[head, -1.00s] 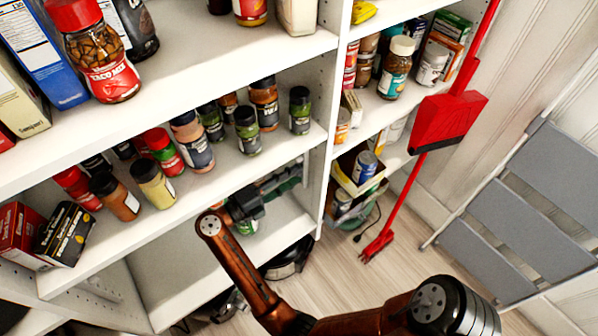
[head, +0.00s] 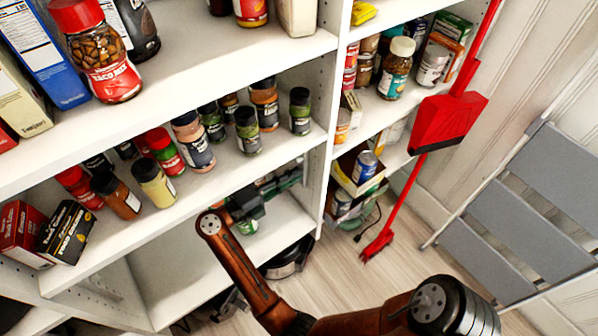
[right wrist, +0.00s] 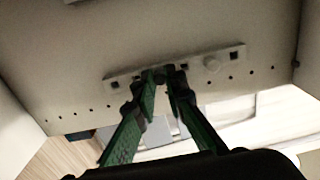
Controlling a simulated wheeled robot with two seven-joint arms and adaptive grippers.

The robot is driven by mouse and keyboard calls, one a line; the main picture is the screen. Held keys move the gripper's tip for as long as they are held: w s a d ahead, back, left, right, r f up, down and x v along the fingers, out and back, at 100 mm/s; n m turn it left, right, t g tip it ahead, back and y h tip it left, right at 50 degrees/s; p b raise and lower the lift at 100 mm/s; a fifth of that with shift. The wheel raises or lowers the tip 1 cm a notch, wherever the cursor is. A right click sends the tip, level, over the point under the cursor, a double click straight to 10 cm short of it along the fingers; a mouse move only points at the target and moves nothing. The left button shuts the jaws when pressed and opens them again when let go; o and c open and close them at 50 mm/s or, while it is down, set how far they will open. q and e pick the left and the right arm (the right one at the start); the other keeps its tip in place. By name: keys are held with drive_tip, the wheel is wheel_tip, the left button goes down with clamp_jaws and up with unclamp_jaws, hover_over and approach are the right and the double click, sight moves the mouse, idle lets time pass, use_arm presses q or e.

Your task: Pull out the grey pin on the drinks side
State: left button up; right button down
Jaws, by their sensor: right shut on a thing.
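In the right wrist view a pale strip (right wrist: 125,83) with square holes is fixed to a white panel. My right gripper (right wrist: 163,80) has its two green fingers closed together at this strip. A small grey pin (right wrist: 160,74) shows between the fingertips, mostly hidden by them. I cannot tell how far it sits in the strip. In the head view my right gripper (head: 278,184) reaches under the spice shelf, partly hidden by its edge and the upright. My left gripper is not in view.
Several spice jars (head: 247,131) stand on the shelf (head: 255,162) above my right gripper. A white upright (head: 323,170) stands right of it. A red broom (head: 447,120) and a grey step ladder (head: 510,215) are further right. The lower bay (head: 180,255) has free room.

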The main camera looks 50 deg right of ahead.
drive_tip(key=shift+a, duration=0.1)
idle(0.3)
drive_tip(key=shift+b+v, duration=0.4)
drive_tip(key=shift+v, duration=2.55)
